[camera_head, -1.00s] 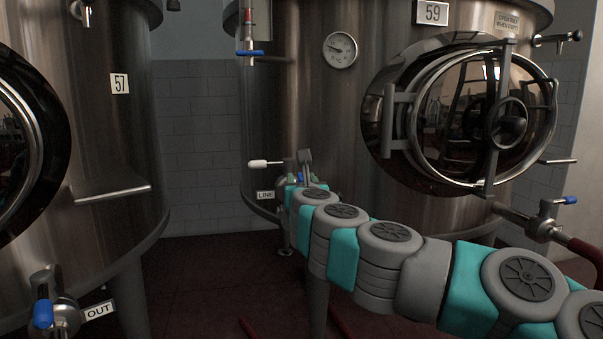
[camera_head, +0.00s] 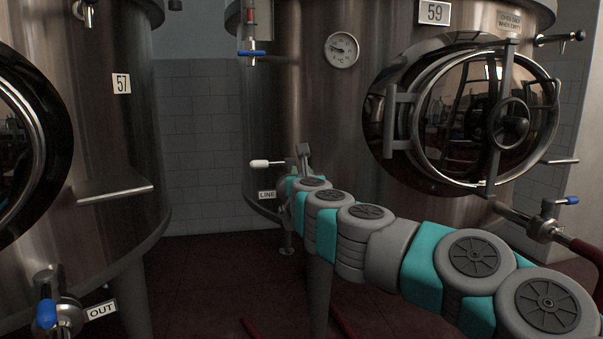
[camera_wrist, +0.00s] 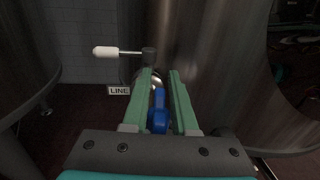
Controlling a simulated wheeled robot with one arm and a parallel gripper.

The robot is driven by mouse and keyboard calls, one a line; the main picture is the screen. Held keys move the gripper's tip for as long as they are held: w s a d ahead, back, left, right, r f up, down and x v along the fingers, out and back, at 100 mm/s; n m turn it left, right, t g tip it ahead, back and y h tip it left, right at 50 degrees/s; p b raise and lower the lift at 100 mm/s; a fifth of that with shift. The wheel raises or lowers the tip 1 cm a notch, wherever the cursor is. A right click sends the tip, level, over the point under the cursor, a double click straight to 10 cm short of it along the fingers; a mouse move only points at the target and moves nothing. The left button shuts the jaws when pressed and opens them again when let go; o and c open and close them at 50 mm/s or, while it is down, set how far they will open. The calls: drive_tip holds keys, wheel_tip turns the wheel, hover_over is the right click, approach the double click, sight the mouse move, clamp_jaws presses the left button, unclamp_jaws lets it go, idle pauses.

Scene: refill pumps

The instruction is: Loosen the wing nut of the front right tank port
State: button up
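In the wrist view, a blue part (camera_wrist: 158,112), which looks like the wing nut, sits between the two green fingers of my gripper (camera_wrist: 161,76). The fingers are apart, one on each side, with a visible gap on the right; I cannot tell whether the left finger touches it. The port behind is mostly hidden by the fingers. A white-handled valve lever (camera_wrist: 106,51) lies just beyond the fingertips and also shows in the head view (camera_head: 260,163). In the head view my arm hides the blue part and most of my gripper at the tank's lower left.
Tank 59 (camera_head: 325,110) stands ahead, with a round door (camera_head: 508,122) at right. A LINE label (camera_wrist: 119,90) is left of my fingers. Tank 57 (camera_head: 110,140) is at left, with a blue-handled OUT valve (camera_head: 46,314). Tiled wall and floor between the tanks are clear.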

clamp_jaws()
